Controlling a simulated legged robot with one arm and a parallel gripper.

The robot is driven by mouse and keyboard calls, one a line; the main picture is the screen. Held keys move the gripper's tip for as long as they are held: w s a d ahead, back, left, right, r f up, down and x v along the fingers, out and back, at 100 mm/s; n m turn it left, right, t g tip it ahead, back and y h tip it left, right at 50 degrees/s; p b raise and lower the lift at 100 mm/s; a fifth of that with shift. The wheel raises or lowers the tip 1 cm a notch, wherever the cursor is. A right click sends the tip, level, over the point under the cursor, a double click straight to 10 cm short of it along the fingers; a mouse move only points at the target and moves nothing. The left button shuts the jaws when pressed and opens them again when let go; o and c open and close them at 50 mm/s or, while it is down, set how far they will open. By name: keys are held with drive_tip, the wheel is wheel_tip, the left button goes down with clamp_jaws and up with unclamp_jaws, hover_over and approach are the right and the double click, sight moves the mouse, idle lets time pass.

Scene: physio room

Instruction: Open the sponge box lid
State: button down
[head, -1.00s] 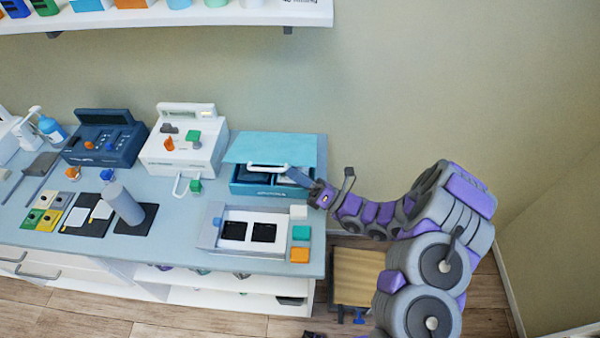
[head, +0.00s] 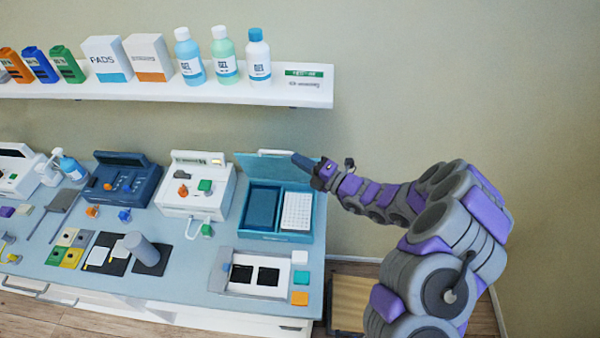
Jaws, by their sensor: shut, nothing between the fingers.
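The sponge box (head: 275,237) is a teal box at the back right of the counter. Its lid (head: 262,164) stands raised at the back, with a white handle (head: 277,152) along its upper edge. Inside are two compartments, a dark blue-green one (head: 263,208) on the left and one with a white gridded piece (head: 297,211) on the right. My gripper (head: 303,161) is at the right end of the handle, above the box's back right corner. Its fingers look closed and hold nothing. I cannot tell whether they touch the handle.
A white device (head: 196,192) stands just left of the box. A wall shelf (head: 180,90) with bottles and cartons hangs above. The counter ends to the right of the box.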

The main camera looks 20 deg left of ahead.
drive_tip(key=w+a+r+m+h+p, duration=0.1)
drive_tip(key=w+a+r+m+p, duration=0.1)
drive_tip(key=w, duration=0.6)
drive_tip(key=shift+p, duration=0.45)
